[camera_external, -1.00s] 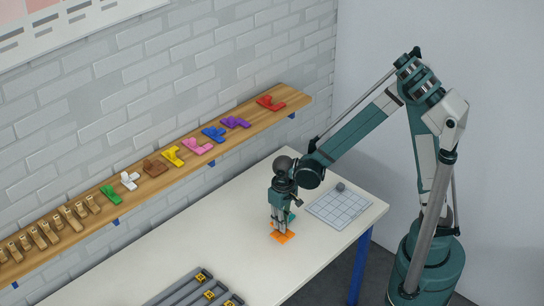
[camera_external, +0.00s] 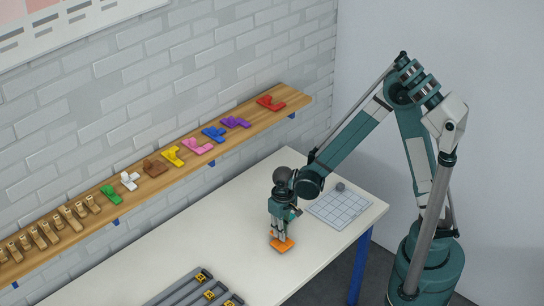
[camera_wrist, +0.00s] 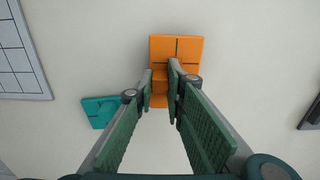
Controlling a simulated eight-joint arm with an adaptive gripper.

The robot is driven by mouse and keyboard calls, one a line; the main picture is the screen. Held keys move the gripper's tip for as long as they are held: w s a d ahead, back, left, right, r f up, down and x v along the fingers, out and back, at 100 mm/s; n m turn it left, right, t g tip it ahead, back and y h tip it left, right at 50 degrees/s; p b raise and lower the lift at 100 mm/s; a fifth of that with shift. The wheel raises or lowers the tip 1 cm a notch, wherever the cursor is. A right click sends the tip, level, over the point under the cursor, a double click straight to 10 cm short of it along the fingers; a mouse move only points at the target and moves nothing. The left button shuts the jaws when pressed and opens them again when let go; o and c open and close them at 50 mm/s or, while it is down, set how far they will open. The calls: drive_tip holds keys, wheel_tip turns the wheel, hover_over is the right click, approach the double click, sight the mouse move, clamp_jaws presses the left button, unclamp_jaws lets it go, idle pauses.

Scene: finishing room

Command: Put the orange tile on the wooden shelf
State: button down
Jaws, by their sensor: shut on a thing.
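The orange tile (camera_external: 284,246) is at the white table, below my gripper (camera_external: 279,236). My gripper is shut on that raised part. I cannot tell whether the tile touches the table. The wooden shelf (camera_external: 258,117) runs along the brick wall, with a row of coloured pieces on it: green, white, brown, yellow, pink, blue, purple and red.
A teal tile (camera_wrist: 101,111) lies close to the orange one. A gridded sheet (camera_external: 338,208) with a small grey knob lies to the right. Grey rails with yellow labels (camera_external: 192,289) lie at the front. Wooden pieces (camera_external: 40,236) fill the shelf's left end. The table's middle is clear.

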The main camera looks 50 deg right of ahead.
drive_tip(key=shift+f, duration=0.8)
drive_tip(key=shift+f, duration=0.15)
drive_tip(key=c, duration=2.4)
unclamp_jaws()
drive_tip(key=shift+o, duration=0.2)
drive_tip(key=shift+r, duration=0.25)
wheel_tip(320, 180, up, 12)
drive_tip(key=p, duration=0.1)
drive_tip(key=shift+p, duration=0.4)
